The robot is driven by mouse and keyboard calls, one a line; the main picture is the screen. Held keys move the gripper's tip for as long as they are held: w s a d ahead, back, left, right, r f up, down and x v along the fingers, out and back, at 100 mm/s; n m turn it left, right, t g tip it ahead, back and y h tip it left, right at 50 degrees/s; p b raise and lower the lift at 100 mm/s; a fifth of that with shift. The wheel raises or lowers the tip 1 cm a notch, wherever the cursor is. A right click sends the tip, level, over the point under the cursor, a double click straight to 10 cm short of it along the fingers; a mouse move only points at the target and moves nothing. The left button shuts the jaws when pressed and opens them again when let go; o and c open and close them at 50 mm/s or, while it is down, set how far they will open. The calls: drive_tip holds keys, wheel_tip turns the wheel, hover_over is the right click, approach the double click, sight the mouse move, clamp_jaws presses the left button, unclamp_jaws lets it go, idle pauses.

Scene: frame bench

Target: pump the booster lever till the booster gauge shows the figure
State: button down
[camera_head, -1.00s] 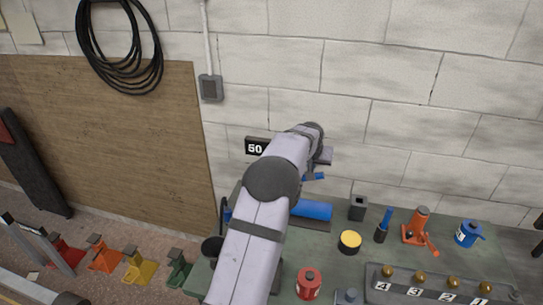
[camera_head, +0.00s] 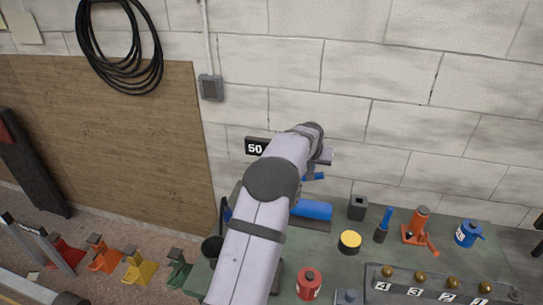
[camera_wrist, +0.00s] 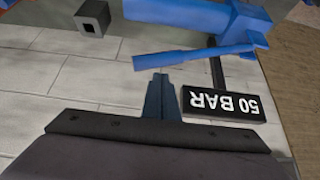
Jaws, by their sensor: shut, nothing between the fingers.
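The booster is a blue cylinder (camera_head: 313,210) lying on the bench, partly hidden behind my arm. It also shows at the top of the wrist view (camera_wrist: 200,12). Its lever is a blue bar (camera_wrist: 180,58) running sideways in the wrist view; a bit of the lever shows in the head view (camera_head: 315,176). My gripper (camera_wrist: 160,78) is shut and empty. In the wrist picture its tips lie just below the lever; I cannot tell whether they touch it. A black sign (camera_wrist: 222,104) reads 50 BAR, upside down in the wrist view. I cannot make out the gauge face.
A numbered rack (camera_head: 440,287) is at front right. The block wall is close behind.

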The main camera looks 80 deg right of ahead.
wheel_tip(320, 180, down, 9)
drive_tip(key=b, duration=0.6)
drive_tip(key=shift+f, duration=0.15)
drive_tip(key=shift+r+p, duration=2.4)
drive_tip(key=shift+r, duration=1)
